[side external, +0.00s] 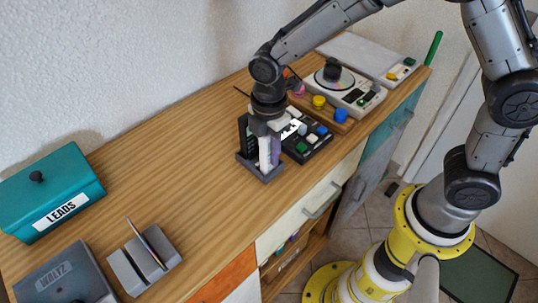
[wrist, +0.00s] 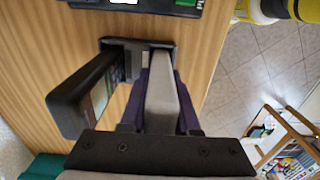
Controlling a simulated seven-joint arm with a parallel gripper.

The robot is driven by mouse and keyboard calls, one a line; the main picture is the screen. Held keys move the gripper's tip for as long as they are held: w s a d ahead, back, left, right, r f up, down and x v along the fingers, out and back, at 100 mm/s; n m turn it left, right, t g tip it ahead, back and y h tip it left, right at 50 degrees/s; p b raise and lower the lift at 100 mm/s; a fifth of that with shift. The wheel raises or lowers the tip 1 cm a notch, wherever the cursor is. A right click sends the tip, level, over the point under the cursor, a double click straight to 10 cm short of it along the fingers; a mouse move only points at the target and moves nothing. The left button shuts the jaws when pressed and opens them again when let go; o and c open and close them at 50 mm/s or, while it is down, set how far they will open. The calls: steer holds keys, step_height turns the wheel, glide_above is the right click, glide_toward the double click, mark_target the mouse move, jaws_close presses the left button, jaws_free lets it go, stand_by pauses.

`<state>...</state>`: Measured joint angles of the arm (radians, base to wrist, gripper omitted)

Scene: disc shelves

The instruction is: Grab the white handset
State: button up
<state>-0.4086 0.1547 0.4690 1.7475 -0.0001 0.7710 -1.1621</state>
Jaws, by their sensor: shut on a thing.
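The white handset (side external: 264,153) stands upright in a grey dock (side external: 245,163) on the wooden counter. My gripper (side external: 270,148) points down over the dock and is shut on the white handset. In the wrist view the handset (wrist: 165,108) sits between the purple fingers of my gripper (wrist: 160,100). Its lower end is at the dock (wrist: 112,43), and I cannot tell whether it is still seated. A black handset (wrist: 85,95) with a small screen stands beside it; it is partly hidden behind my gripper in the side view.
A black button box (side external: 307,142) is close to the right of the dock. A turntable device (side external: 345,87) and coloured knobs stand farther right. A teal LEADS box (side external: 52,190) and a grey disc holder (side external: 143,262) are at left. The counter between is clear.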

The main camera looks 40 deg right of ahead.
jaws_close()
steer(key=shift+r, duration=0.1)
